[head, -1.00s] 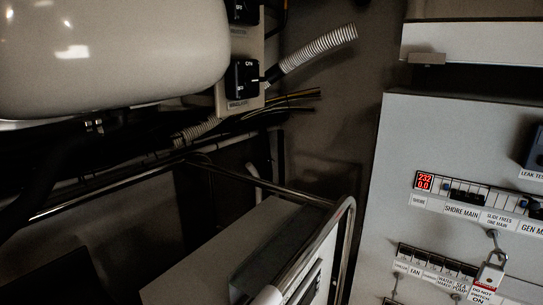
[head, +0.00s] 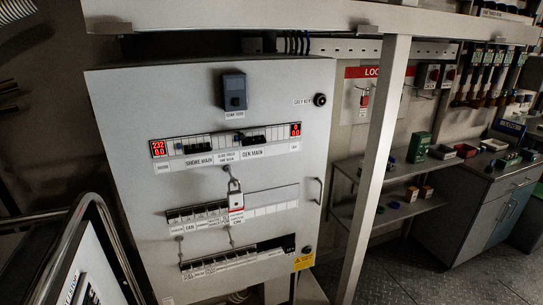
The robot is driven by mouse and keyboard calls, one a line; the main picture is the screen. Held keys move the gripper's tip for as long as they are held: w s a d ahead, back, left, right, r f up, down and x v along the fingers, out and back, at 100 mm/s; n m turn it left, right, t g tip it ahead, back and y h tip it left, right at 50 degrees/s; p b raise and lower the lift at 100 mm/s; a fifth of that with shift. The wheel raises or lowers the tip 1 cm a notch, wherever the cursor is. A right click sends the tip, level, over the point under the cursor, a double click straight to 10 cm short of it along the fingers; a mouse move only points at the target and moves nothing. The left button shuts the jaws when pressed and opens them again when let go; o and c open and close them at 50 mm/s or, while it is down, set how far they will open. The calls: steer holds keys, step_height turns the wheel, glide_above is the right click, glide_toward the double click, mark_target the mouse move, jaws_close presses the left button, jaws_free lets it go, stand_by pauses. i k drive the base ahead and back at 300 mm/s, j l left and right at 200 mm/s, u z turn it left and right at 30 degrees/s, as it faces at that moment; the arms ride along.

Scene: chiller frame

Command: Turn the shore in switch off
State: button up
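No switch that I can read as "shore in" shows now. The grey electrical panel (head: 130,110) fills the middle of the view, with its door closed. Its upper row has a red display (head: 158,149) reading 232 over 0.0, above a small label that looks like "SHORE". Next to it is a breaker (head: 197,146) over the label "SHORE MAIN". Further right is a breaker (head: 253,139) over "GEN MAIN", with a second red display (head: 295,129). I cannot tell the breakers' positions. My gripper is not in view.
A padlock (head: 235,187) with a tag hangs at the panel's middle row. A pale metal post (head: 378,150) stands right of the panel. Dark floor plate (head: 410,270) is clear.

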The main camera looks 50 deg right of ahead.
mark_target(450, 75)
steer(key=z, duration=2.45)
steer(key=i+l, duration=0.15)
